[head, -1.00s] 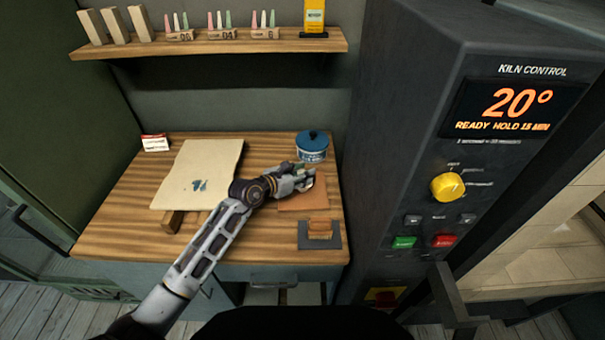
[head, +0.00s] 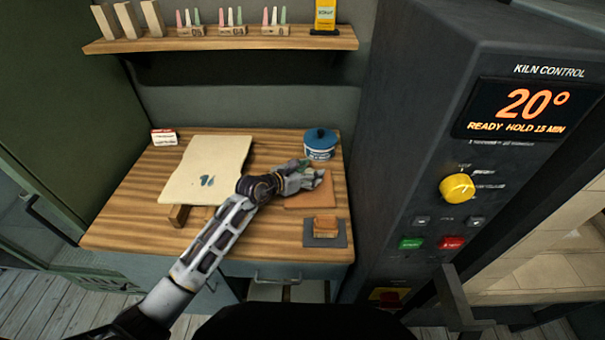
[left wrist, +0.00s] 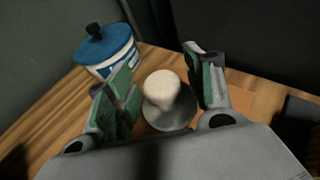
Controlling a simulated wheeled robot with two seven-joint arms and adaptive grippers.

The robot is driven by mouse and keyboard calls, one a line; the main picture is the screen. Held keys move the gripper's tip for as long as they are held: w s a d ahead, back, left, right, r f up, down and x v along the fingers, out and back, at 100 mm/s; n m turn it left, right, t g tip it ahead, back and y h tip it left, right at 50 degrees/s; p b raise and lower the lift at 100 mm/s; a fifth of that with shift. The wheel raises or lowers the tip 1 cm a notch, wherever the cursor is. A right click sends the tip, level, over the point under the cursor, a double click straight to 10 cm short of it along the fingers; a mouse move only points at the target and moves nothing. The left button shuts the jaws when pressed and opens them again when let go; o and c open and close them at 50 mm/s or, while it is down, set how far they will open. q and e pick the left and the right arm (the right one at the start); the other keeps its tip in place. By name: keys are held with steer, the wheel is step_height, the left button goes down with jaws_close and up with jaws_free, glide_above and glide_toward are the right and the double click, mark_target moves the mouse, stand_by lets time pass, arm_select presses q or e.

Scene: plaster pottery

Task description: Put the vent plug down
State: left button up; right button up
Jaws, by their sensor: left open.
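In the left wrist view, the vent plug (left wrist: 161,88) looks like a pale rounded knob on a wide grey round base. It stands between the fingers of my left gripper (left wrist: 160,90). The gripper is open, with gaps between its green pads and the knob. In the head view, my left gripper (head: 318,175) is low over a reddish-brown board (head: 308,201) at the right of the wooden table. The hand hides the plug there. The base seems to rest on the board, though its underside cannot be seen. My right gripper is not in view.
A blue and white lidded pot (head: 320,144) stands just behind the hand. A small brown block sits on a dark pad (head: 325,240) in front of the board. A cream sheet (head: 207,170) lies to the left. The kiln control cabinet (head: 430,130) rises close on the right.

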arm_select(q)
steer(key=shift+r, duration=0.1)
steer(key=v, duration=1.2)
steer(key=shift+b, duration=0.35)
steer(key=shift+s, duration=0.1)
stand_by(0.6)
